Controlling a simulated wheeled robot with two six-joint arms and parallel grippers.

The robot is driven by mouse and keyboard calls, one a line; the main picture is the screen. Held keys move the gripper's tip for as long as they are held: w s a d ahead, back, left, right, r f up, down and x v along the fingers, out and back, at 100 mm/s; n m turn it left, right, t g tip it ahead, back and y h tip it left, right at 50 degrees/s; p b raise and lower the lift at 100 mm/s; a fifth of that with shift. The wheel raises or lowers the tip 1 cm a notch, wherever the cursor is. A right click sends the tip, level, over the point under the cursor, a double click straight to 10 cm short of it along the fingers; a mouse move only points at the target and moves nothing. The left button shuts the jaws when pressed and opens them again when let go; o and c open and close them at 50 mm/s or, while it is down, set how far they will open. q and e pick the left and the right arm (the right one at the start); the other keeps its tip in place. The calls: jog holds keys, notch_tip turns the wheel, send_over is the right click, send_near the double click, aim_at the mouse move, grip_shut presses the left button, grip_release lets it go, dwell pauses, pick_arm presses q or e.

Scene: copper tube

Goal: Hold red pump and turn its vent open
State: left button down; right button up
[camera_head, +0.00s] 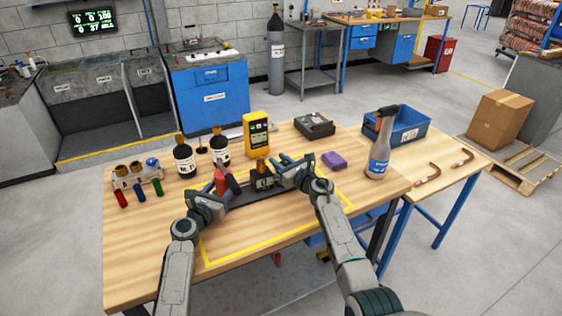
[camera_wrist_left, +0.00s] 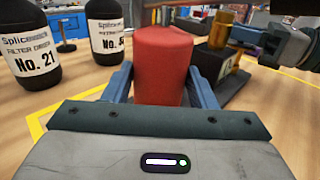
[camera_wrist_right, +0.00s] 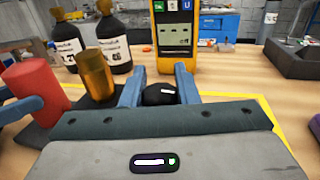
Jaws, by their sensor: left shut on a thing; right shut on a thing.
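The red pump's upright red cylinder (camera_head: 221,181) stands on a dark base (camera_head: 238,197) on the wooden table. My left gripper (camera_head: 224,187) is shut on it, with one finger on each side in the left wrist view (camera_wrist_left: 163,65). To its right on the base are a brass cylinder (camera_wrist_right: 96,76) and a black block with a small display (camera_head: 263,182). My right gripper (camera_head: 283,173) is shut on a round black knob (camera_wrist_right: 159,94) with a white mark, beside the brass cylinder. I take this knob for the vent; its turn angle is unclear.
Two dark bottles (camera_head: 184,158) and a yellow meter (camera_head: 256,132) stand close behind. The front table is clear.

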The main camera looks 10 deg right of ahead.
jog(key=shift+a+n+g+y, duration=0.1)
jog(key=shift+n+g+y, duration=0.65)
jog(key=shift+y, duration=0.25)
jog(key=o, duration=1)
jog(key=shift+c, duration=0.2)
jog(key=shift+s, duration=0.15)
jog(key=v, duration=1.2)
